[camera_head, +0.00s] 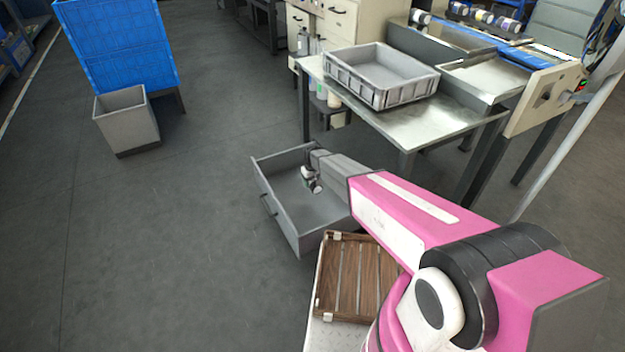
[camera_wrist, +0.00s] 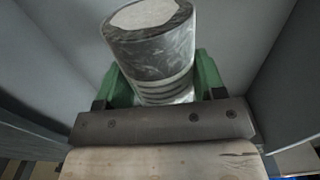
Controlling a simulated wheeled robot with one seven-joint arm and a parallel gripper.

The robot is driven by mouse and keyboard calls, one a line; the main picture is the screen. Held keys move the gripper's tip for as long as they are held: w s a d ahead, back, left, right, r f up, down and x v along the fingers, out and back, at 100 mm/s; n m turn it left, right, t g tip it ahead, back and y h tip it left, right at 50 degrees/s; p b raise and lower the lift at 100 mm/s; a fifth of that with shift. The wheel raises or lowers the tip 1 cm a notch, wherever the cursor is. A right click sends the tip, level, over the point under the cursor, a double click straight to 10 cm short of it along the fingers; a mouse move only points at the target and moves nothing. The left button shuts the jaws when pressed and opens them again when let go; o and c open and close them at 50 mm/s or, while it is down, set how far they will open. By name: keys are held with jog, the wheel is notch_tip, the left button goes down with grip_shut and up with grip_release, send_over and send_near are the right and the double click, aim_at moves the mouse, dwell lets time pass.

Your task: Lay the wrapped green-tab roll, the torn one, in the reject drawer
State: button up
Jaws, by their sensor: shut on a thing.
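The grey reject drawer (camera_head: 284,196) stands pulled open, and its floor shows bare around my gripper. My gripper (camera_head: 311,183) reaches into the drawer from the right. In the wrist view my gripper (camera_wrist: 160,92) is shut on a wrapped roll (camera_wrist: 150,52), with green pads on both sides of it. The roll has grey, shiny, creased film and a pale round end. Its tab and any tear cannot be made out. Grey drawer walls show on both sides of it. I cannot tell whether the roll touches the drawer floor.
A wooden slatted tray (camera_head: 357,280) lies in front of the drawer. A metal table (camera_head: 440,125) with a grey crate (camera_head: 372,93) stands behind it, beside the wrapping machine (camera_head: 545,95). A grey bin (camera_head: 127,125) and blue crates (camera_head: 115,45) stand far left. The floor left of the drawer is clear.

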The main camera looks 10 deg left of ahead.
jog(key=shift+f, duration=3.4)
jog(key=shift+f, duration=0.8)
jog(key=o, duration=1.2)
notch_tip(320, 180, up, 11)
jog(key=shift+f, duration=0.1)
